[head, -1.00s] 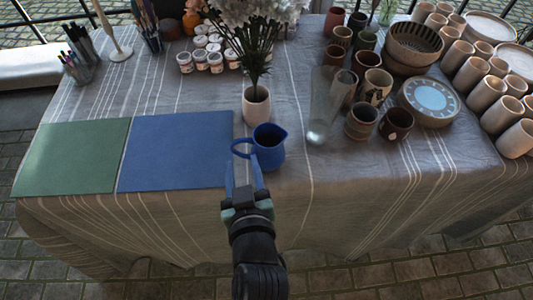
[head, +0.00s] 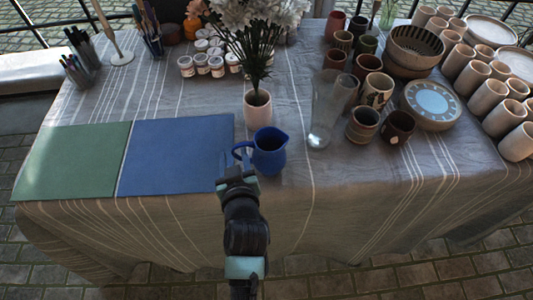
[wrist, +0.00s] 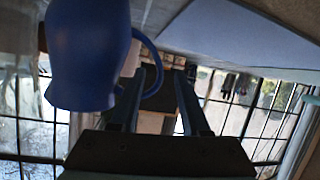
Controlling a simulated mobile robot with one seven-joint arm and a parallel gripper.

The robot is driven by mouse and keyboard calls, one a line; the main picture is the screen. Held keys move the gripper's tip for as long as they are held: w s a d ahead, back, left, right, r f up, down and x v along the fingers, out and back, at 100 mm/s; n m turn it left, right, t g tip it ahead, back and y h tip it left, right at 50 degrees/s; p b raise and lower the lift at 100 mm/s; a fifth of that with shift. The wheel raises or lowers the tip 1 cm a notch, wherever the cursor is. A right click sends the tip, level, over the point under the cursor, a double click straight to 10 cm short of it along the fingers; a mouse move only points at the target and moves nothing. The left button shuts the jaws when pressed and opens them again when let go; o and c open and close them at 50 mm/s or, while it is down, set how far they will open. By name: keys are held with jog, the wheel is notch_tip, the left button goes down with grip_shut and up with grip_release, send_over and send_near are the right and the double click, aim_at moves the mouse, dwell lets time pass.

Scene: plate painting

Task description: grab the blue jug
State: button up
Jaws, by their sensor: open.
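The blue jug (head: 269,151) stands upright near the table's front edge, its handle on the left side. In the wrist view the jug (wrist: 88,55) appears upside down at upper left. My gripper (head: 236,165) is just left of and in front of the jug, low by the handle. Its two fingers are apart in the wrist view (wrist: 158,78), with nothing held. The curved handle shows near the left fingertip and partly in the gap between the fingers; I cannot tell whether it touches them.
A white vase of flowers (head: 257,109) stands right behind the jug. A clear glass (head: 327,112) and several cups stand to its right. A blue mat (head: 178,152) and a green mat (head: 70,160) lie to the left.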

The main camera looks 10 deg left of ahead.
jog(key=shift+x, duration=1.2)
jog(key=shift+s, duration=0.1)
grip_shut()
jog(key=shift+r, duration=0.2)
dwell(0.3)
